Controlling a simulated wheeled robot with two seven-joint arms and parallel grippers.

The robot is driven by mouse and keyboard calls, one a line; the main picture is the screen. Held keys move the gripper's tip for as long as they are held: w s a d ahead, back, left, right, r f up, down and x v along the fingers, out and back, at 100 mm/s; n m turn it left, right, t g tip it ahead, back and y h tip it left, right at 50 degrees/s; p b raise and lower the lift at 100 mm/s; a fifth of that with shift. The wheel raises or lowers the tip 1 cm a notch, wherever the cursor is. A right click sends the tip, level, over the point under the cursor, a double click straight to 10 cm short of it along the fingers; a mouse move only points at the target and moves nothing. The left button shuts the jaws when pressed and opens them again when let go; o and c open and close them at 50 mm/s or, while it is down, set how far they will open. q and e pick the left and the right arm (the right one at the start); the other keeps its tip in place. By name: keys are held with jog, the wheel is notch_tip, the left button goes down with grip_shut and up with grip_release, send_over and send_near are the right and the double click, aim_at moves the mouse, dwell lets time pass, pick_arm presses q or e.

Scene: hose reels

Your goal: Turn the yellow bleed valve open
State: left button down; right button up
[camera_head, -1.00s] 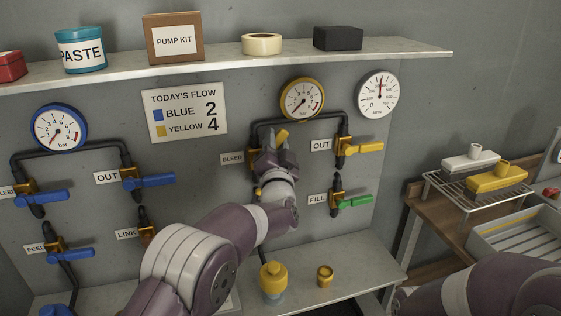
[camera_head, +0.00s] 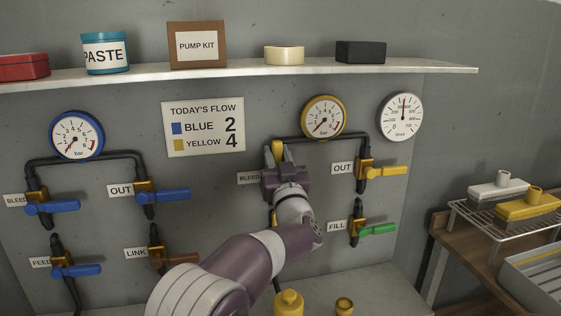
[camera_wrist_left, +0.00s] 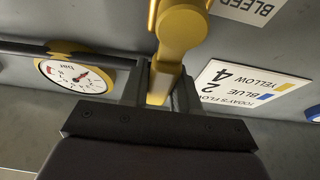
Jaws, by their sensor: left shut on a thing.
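The yellow bleed valve handle (camera_head: 278,150) is on the panel below the yellow-rimmed gauge (camera_head: 324,117), beside the BLEED label (camera_head: 249,178). It points roughly straight up. My left gripper (camera_head: 277,160) is shut on it and hides most of the valve body. In the left wrist view the yellow handle (camera_wrist_left: 180,32) runs down between the two fingers of my left gripper (camera_wrist_left: 162,88). The yellow gauge also shows there (camera_wrist_left: 75,75), its needle near the low end of the scale. My right gripper is not in view.
The yellow OUT valve (camera_head: 388,171) and green FILL valve (camera_head: 375,229) are to the right. Blue valves are at the left. A shelf (camera_head: 240,74) runs above the panel. A yellow bottle (camera_head: 287,303) and small brass cup (camera_head: 344,306) stand below. A wire rack (camera_head: 505,221) is at right.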

pick_arm(q)
jog(key=shift+f, duration=0.25)
jog(key=c, duration=1.1)
grip_release()
jog(key=shift+o, duration=0.9)
jog(key=shift+r, duration=0.15)
jog(key=shift+s, duration=0.1)
jog(key=b+v, duration=0.1)
jog(key=v, duration=1.1)
jog(key=shift+s+b, duration=0.3)
jog(key=shift+d, duration=0.1)
